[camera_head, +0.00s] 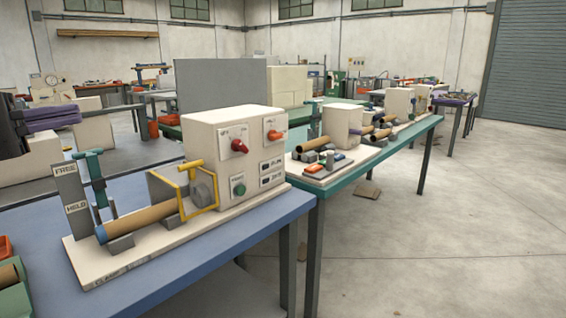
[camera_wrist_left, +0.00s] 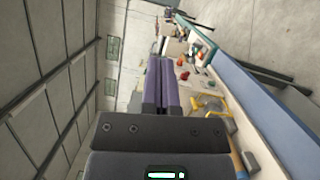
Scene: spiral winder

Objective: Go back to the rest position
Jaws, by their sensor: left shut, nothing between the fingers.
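My left gripper (camera_head: 52,117) is at the left edge of the head view, raised beyond the blue table. Its two purple fingers lie side by side, shut and empty, and also show in the left wrist view (camera_wrist_left: 161,85). It is clear of the spiral winder (camera_head: 222,135), a cream box with red knobs, a green button and displays. The winder's yellow guard (camera_head: 199,192) stands in front of a grey block. A brown tube (camera_head: 145,218) with a blue end lies across supports on the base plate. My right gripper is not in view.
The winder stands on a blue table (camera_head: 235,238). Orange and green bins (camera_head: 12,300) sit at its left edge. A green table (camera_head: 385,140) with similar machines continues to the right. The grey floor (camera_head: 450,240) at the right is mostly open.

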